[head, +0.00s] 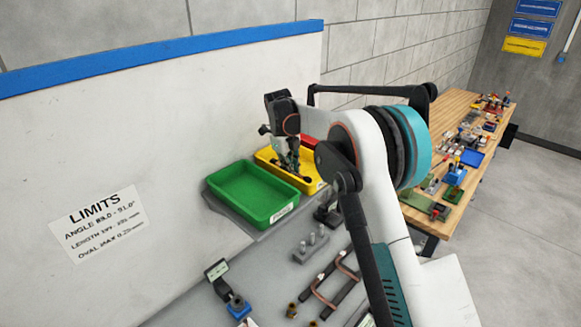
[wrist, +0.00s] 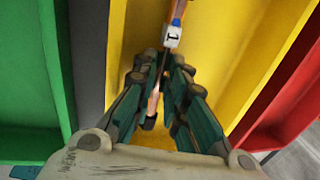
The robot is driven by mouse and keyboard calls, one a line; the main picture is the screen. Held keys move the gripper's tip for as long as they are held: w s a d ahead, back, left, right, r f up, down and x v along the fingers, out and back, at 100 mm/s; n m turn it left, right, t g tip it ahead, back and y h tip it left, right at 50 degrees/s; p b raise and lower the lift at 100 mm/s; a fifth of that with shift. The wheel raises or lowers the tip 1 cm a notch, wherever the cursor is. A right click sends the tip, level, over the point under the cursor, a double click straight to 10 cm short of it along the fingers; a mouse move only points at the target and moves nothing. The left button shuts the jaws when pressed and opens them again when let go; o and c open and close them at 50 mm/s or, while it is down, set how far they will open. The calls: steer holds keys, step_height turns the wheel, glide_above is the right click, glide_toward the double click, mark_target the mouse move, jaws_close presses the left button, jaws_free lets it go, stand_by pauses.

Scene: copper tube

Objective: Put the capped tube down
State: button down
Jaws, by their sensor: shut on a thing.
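My gripper (head: 290,170) is over the yellow tray (head: 266,156), with its fingers low between the tray's walls. In the wrist view my gripper (wrist: 162,75) is shut on the copper-coloured tube (wrist: 154,102). A white tag (wrist: 172,37) with a dark mark and a blue band sits on the tube just beyond the fingertips. The yellow tray (wrist: 226,50) fills the background there. The fingers hide the tube's middle, and its far end runs out of the picture. I cannot tell whether the tube touches the tray floor.
An empty green tray (head: 250,190) stands left of the yellow one, and a red tray (head: 309,142) is beyond it. Nearer on the grey bench are a pegged grey block (head: 311,243), bent copper tubes on a dark rack, and a blue-based fixture (head: 238,308). A white wall board stands behind.

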steer(key=shift+f, duration=0.1)
steer(key=c, duration=1.9)
jaws_free()
